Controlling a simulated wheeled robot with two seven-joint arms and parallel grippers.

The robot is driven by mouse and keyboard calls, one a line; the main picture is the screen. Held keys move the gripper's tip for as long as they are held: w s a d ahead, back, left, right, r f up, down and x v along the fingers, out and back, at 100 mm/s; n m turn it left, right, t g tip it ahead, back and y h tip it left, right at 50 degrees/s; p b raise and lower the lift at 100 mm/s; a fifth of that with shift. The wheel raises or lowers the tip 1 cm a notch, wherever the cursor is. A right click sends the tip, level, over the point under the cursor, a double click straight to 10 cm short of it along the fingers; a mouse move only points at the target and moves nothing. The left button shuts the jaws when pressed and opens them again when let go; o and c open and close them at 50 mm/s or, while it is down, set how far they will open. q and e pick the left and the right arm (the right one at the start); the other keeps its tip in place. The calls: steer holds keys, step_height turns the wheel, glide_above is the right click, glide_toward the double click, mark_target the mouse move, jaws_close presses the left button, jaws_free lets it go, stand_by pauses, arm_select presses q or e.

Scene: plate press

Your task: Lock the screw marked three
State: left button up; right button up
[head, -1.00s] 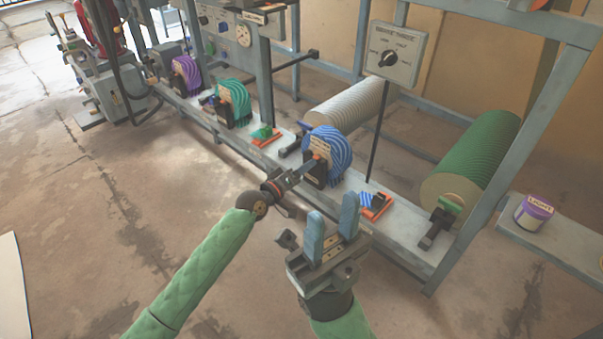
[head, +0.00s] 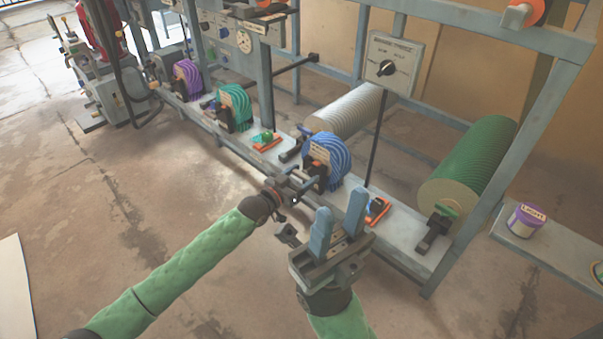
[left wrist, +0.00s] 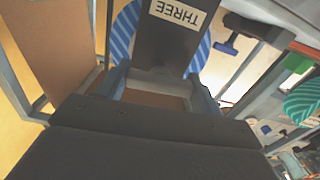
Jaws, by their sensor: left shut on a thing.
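The blue striped wheel (head: 340,166) stands on the grey bench, with a dark block at its front. In the left wrist view the dark block (left wrist: 165,45) bears a label reading THREE, and blue stripes (left wrist: 124,32) show on both sides behind it. My left gripper (head: 296,184) is at the front of this block, its blue fingers (left wrist: 158,92) on either side of a part at the block's lower end. It is shut on that part; the exact contact is partly hidden. My right gripper (head: 338,232) is open and empty, in front of the bench.
Teal (head: 236,106) and purple (head: 190,80) striped wheels stand farther left along the bench. An orange-edged tray (head: 378,212) is partly behind my right fingers. A dial panel (head: 393,58) stands on a post. A green roller (head: 470,165) is at right; open floor lies left.

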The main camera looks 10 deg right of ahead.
mark_target(300, 178)
arm_select(q)
steer(key=shift+f+m, duration=0.1)
steer(key=shift+m, duration=0.4)
steer(key=o, duration=1)
steer(key=shift+s+a+p, duration=0.2)
steer(key=shift+a+p, duration=0.05)
steer(key=shift+p, duration=0.1)
steer(key=p+v, duration=0.1)
steer(key=v, duration=0.4)
steer(key=shift+s+a, duration=0.7)
steer(key=shift+a, duration=0.1)
